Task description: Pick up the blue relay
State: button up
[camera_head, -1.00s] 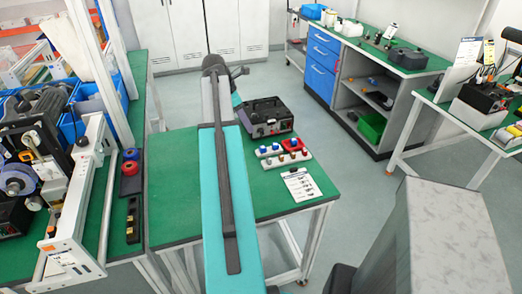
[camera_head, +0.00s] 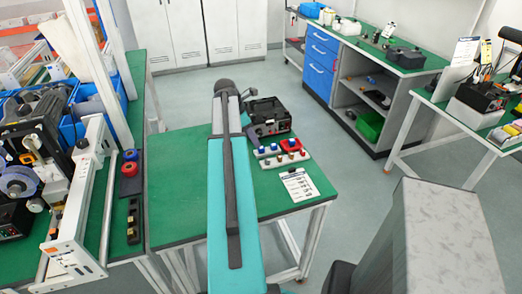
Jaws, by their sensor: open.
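Two small blue pieces stand on a small white holder on the green-topped table (camera_head: 180,215): a left one (camera_head: 261,149) and a right one (camera_head: 274,147). They are too small to tell which is the blue relay. My teal arm reaches across the table, and its upper end is just left of and behind the holder. My gripper is not visible; the arm seems to hide it.
A black case-like device (camera_head: 268,117) stands behind the small pieces. A red piece (camera_head: 292,145) is to their right, and a row of small pieces (camera_head: 286,159) lies in front. A printed sheet (camera_head: 299,184) lies nearer. The table's left part is clear.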

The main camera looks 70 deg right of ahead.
jog(key=shift+f, duration=0.1)
dwell(0.3)
jog(key=shift+p+x, duration=0.75)
jog(key=shift+x, duration=0.4)
jog(key=shift+p+x, duration=0.3)
jog(key=shift+x, duration=1.05)
jog(key=shift+s, duration=0.1)
grip_shut()
jog(key=shift+r, duration=0.2)
jog(key=shift+r+b, duration=0.75)
jog(key=shift+r, duration=0.65)
jog(key=w+a+r+b, duration=0.1)
jog(key=w+a+b, duration=0.1)
jog(key=a, duration=0.5)
jog(key=w+a+b, duration=0.1)
jog(key=w+a, duration=0.2)
jog(key=a, duration=0.5)
jog(key=shift+w+r+b, duration=0.25)
jog(key=shift+r+b, duration=0.15)
